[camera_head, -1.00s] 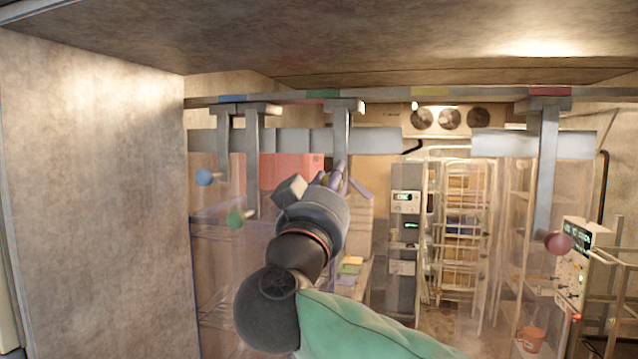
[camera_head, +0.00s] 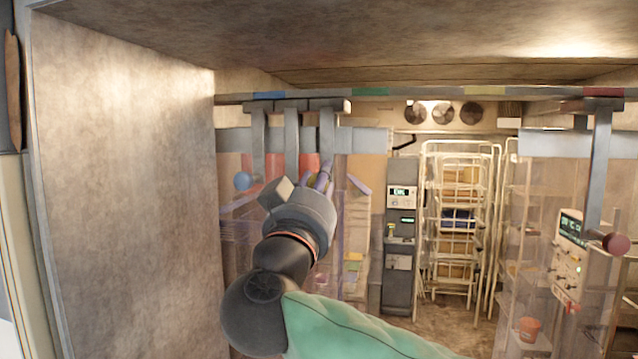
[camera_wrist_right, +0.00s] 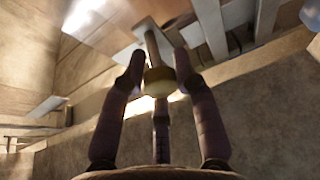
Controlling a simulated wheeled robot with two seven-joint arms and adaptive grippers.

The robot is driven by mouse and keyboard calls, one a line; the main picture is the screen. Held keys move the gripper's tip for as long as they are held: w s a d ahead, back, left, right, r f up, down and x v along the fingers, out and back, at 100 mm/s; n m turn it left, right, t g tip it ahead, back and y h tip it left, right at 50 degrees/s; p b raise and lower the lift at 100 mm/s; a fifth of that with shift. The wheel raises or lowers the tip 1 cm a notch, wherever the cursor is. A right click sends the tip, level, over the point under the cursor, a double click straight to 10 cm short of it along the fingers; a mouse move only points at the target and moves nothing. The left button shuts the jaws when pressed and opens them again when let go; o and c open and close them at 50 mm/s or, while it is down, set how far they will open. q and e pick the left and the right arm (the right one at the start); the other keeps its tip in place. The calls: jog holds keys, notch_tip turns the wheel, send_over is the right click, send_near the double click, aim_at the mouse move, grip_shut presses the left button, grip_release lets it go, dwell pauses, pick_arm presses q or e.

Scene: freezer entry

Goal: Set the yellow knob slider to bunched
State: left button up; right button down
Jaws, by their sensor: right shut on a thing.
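My right gripper (camera_head: 325,178) reaches up to the bottom of a grey hanger (camera_head: 328,135) on the overhead rail (camera_head: 420,93). In the right wrist view its fingers (camera_wrist_right: 158,72) are closed around the yellow knob (camera_wrist_right: 158,85). The knob is hidden behind the gripper in the head view. This hanger's top carriage sits close against two other carriages at the rail's left end, with no clear gap. It is left of the green mark (camera_head: 370,91) and right of the blue mark (camera_head: 268,96). My left gripper is not in view.
The blue knob (camera_head: 243,181) hangs at the far left of the group. The red knob (camera_head: 615,243) hangs apart at the right. A wall (camera_head: 130,180) stands left of the rail. Clear strips hang below; wire racks (camera_head: 458,215) stand behind a wide opening.

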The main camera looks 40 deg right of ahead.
jog(key=c, duration=1.3)
grip_release()
jog(key=shift+s+r, duration=0.1)
jog(key=shift+r, duration=0.3)
jog(key=o, duration=0.4)
jog(key=shift+c, duration=0.2)
jog(key=shift+w+a+f, duration=0.15)
jog(key=shift+w+a, duration=0.1)
jog(key=shift+a, duration=0.05)
jog(key=shift+s+f, duration=0.1)
jog(key=shift+s+f, duration=0.1)
jog(key=v, duration=1.1)
jog(key=shift+s+a, duration=0.2)
jog(key=shift+a, duration=0.1)
jog(key=shift+f, duration=0.1)
